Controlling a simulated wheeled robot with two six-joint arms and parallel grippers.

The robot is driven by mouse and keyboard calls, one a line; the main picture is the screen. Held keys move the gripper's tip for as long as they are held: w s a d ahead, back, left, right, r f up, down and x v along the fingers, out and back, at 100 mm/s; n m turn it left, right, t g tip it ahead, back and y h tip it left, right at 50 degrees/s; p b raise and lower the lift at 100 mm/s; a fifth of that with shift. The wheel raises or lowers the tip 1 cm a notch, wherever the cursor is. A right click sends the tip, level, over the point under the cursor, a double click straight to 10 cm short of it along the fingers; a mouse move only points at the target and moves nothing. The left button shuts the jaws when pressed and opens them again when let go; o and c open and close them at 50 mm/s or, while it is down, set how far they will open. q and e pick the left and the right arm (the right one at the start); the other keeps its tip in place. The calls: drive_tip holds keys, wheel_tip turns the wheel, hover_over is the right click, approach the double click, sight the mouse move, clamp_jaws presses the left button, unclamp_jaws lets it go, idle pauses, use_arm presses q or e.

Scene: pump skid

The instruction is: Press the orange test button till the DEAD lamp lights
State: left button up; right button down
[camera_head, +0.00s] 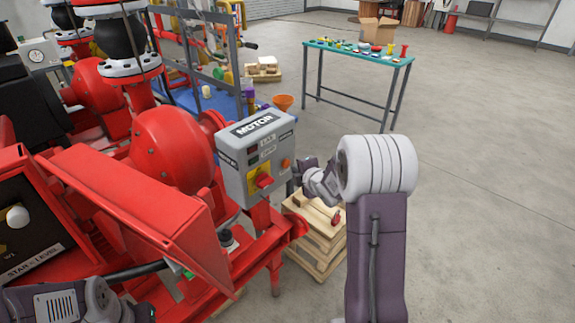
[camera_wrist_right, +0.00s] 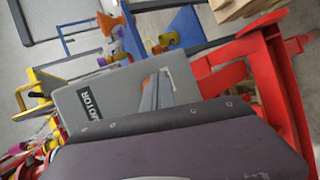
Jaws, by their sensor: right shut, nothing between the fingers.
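The grey motor control box (camera_head: 233,183) stands on a red post, with a MOTOR label on its sloped top. The orange test button (camera_head: 286,163) is at the right of its front. Two small dark lamp windows (camera_head: 253,156) sit at the upper left; neither looks lit, and their lettering is too small to read. My right gripper (camera_head: 301,167) is shut and empty, just right of the button; contact cannot be told. In the right wrist view, the box (camera_wrist_right: 70,105) is partly hidden by my wrist. My left arm shows at lower left; its fingers are not clear.
A red rotary switch on a yellow plate (camera_head: 253,190) is left of and below the button. Red pump machinery (camera_head: 168,150) fills the left. A wooden pallet stack (camera_head: 322,240) stands below my right gripper. A teal-topped table (camera_head: 340,50) stands behind; open floor lies right.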

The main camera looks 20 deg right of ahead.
idle(0.8)
drive_tip(key=shift+w+a, duration=0.15)
drive_tip(key=shift+w, duration=0.25)
drive_tip(key=shift+w+a+b, duration=0.15)
drive_tip(key=shift+w+b, duration=0.25)
drive_tip(key=shift+b, duration=0.05)
idle(0.5)
idle(0.3)
drive_tip(key=shift+s+d, duration=0.3)
drive_tip(key=shift+s, duration=0.5)
drive_tip(key=s, duration=0.1)
drive_tip(key=s+d, duration=0.1)
drive_tip(key=s, duration=0.1)
drive_tip(key=s+d, duration=0.1)
drive_tip(key=shift+s, duration=0.3)
idle(0.5)
